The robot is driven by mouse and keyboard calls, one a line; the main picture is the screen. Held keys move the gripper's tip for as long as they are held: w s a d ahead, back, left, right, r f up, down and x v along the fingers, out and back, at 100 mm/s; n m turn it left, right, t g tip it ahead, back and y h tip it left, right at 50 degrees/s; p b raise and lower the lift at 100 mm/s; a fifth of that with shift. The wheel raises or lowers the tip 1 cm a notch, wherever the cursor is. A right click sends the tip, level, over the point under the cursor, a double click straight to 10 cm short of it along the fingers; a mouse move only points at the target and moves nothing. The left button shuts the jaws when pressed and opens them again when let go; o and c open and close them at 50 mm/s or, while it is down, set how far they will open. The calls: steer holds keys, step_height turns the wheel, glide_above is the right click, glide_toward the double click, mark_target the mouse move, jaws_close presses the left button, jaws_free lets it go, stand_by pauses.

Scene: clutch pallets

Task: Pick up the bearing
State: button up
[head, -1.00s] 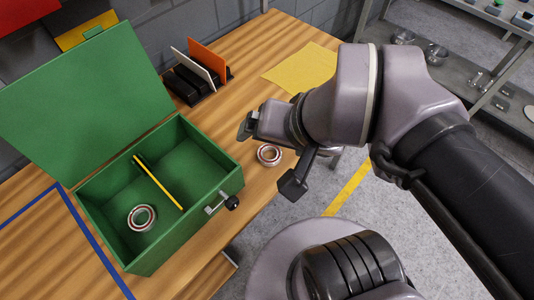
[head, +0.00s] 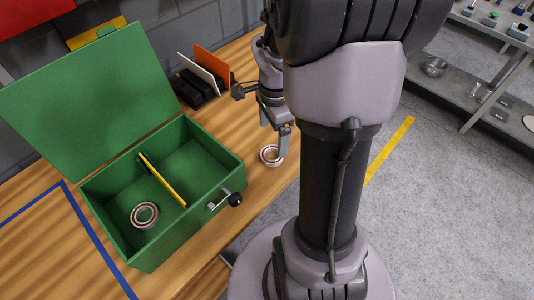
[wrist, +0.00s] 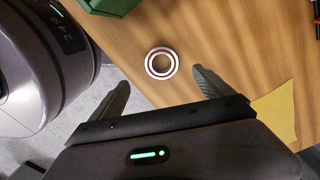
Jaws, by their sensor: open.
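A bearing (head: 271,155), a silver ring with a red band, lies flat on the wooden table to the right of the green box. It also shows in the wrist view (wrist: 160,63), just beyond and between my fingers. A second bearing (head: 144,215) lies inside the green box (head: 163,252), in the compartment left of the yellow divider. My gripper (head: 275,138) points down above the table close to the loose bearing. In the wrist view my gripper (wrist: 160,84) is open and empty, its fingers spread wider than the bearing. My arm covers part of the table's right side.
The box's lid (head: 84,103) stands open at its back. A black rack (head: 200,85) with a white and an orange panel stands behind. A yellow sheet (wrist: 275,110) lies on the table. Grey shelves (head: 480,90) stand at the right.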

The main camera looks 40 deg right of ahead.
mark_target(272, 157)
steer(key=f+b, duration=0.2)
steer(key=f, duration=0.2)
steer(key=f+b, duration=0.2)
steer(key=f, duration=0.3)
steer(key=shift+w+d, duration=0.1)
steer(key=shift+w, duration=0.1)
steer(key=shift+r, duration=0.15)
steer(key=shift+c, duration=0.4)
steer(key=c, duration=1.7)
steer(key=shift+r, duration=0.1)
